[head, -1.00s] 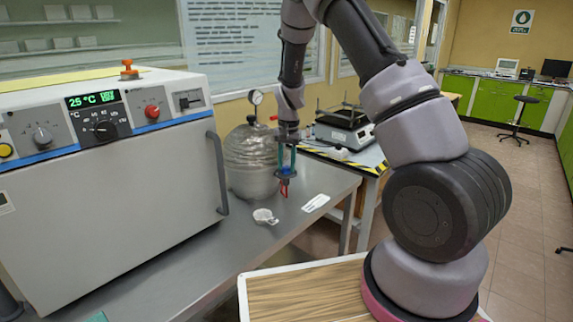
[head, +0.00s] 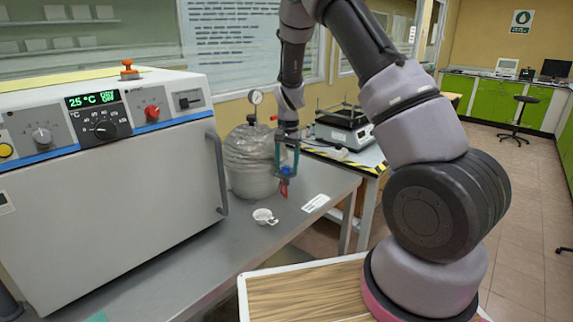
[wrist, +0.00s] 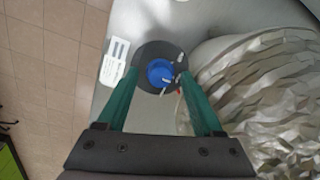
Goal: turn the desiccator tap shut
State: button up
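The desiccator (head: 251,162) is a rounded, crinkled grey-white vessel with a dial gauge on top, on the grey bench in the head view. In the wrist view its crinkled side (wrist: 262,90) fills the right. A blue knob (wrist: 160,72) on a dark round base, with a small red mark beside it, looks like the tap. My gripper (wrist: 158,77) is open, its green fingers on either side of the blue knob with gaps visible. In the head view my gripper (head: 287,175) points down in front of the desiccator's right side; a red piece shows below it. The tap's handle direction is unclear.
A large oven-like box (head: 110,180) with dials and a handle stands left of the desiccator. A balance-like device (head: 345,130) stands behind, to the right.

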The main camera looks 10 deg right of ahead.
jog(key=shift+r, duration=0.1)
notch_tip(320, 180, up, 11)
jog(key=shift+s+d+f, duration=0.15)
jog(key=shift+d+f, duration=0.05)
dwell(0.4)
notch_tip(320, 180, up, 9)
jog(key=t+y, duration=0.1)
send_over(288, 167)
jog(key=s+d, duration=0.2)
jog(key=s, duration=0.3)
jog(key=s+d+r+n+t+y, duration=0.1)
jog(key=s+d+r+t, duration=0.1)
jog(key=s+r, duration=0.55)
jog(key=s+d+r+n+t, duration=0.1)
jog(key=s+r+t, duration=0.1)
jog(key=s, duration=0.7)
jog(key=s+r+t, duration=0.1)
jog(key=s+r, duration=0.3)
jog(key=s, duration=0.4)
jog(key=shift+s+d+r+n+t, duration=0.25)
jog(key=shift+s+d+n+t, duration=0.1)
jog(key=shift+n+t, duration=0.05)
